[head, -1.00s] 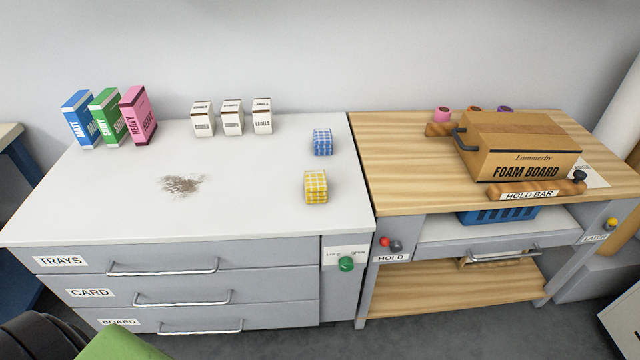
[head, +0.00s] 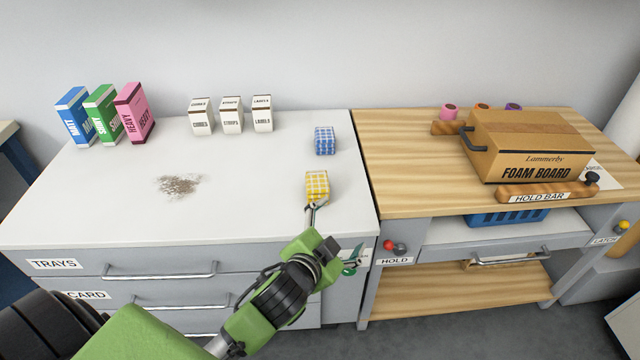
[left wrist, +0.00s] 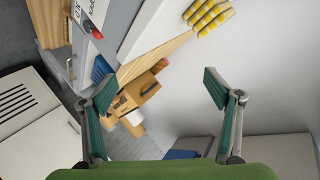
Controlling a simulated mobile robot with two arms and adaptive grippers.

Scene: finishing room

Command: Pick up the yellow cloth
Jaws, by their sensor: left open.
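The yellow checked cloth (head: 317,185) is a small folded block on the white counter top (head: 240,215), near its right end. It also shows at the top edge of the left wrist view (left wrist: 208,16), partly cut off. My left gripper (head: 334,236) is open and empty, at the counter's front edge, on the near side of the cloth. One finger reaches up close to the cloth's near side in the picture; I cannot tell whether it touches. In the left wrist view the two fingers (left wrist: 160,90) are spread apart with nothing between them. My right gripper is not in view.
A blue checked cloth (head: 324,140) lies just behind the yellow one. Small white boxes (head: 231,116) and coloured boxes (head: 104,115) stand at the back left. A grey-brown dust patch (head: 178,186) lies mid-counter. A wooden bench (head: 400,180) with a foam board box (head: 528,150) adjoins on the right.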

